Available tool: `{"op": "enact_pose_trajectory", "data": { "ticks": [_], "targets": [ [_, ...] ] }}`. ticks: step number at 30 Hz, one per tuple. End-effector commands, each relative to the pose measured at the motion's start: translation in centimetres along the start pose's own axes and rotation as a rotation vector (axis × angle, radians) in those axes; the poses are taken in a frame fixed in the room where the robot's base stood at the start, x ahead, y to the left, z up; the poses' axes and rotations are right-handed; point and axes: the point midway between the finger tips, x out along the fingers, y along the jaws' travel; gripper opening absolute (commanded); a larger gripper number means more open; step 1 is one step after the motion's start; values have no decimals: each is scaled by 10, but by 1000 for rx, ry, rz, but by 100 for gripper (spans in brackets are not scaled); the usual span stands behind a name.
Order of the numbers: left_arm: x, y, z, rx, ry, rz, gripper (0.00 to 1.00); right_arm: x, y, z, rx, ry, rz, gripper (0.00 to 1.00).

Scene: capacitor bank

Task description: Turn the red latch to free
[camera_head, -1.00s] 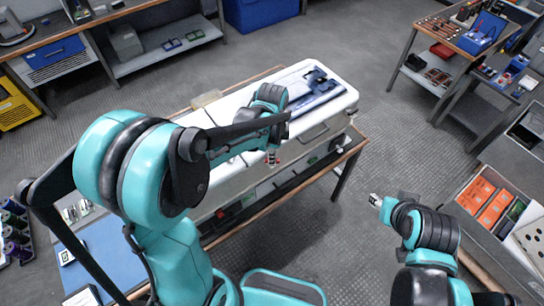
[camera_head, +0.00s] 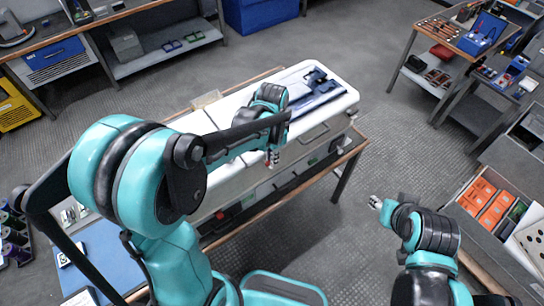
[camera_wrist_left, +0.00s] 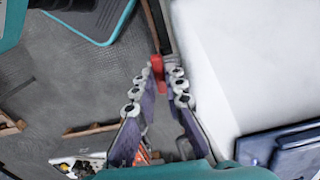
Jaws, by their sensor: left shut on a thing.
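The red latch (camera_wrist_left: 157,67) shows in the left wrist view as a small upright red piece at the front side of the white case (camera_wrist_left: 245,65). My left gripper (camera_wrist_left: 155,82) has its fingertips on either side of the latch and is shut on it. In the head view the left gripper (camera_head: 272,160) reaches down at the front side of the white case (camera_head: 197,121); the latch is mostly hidden there by the fingers. My right gripper (camera_head: 376,202) hangs empty over the floor, away from the case; its jaws are too small to read.
The case stands on a wood-edged table (camera_head: 350,150), with a dark blue part (camera_head: 312,90) on its top. A drawer with orange boxes (camera_head: 490,205) is at the right, near my right arm. A tool bench (camera_head: 440,35) stands at the back right. Open floor lies between.

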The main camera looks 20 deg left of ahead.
Motion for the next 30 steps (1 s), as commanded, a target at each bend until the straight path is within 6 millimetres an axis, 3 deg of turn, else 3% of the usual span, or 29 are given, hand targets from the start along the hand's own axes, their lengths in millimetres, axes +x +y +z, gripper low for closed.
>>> {"op": "enact_pose_trajectory", "data": {
  "ticks": [11,12,14,25,30],
  "targets": [
    [-1,-1,-1,-4,2,-1,0,0,0,0,0,0,0,40],
    [-1,-1,-1,-4,2,-1,16,0,0,0,0,0,0,40],
    [-1,-1,-1,-4,1,-1,32,0,0,0,0,0,0,40],
    [-2,0,0,-4,1,-1,32,0,0,0,0,0,0,40],
    [-18,0,0,-4,1,-1,32,0,0,0,0,0,0,40]
  ]
}}
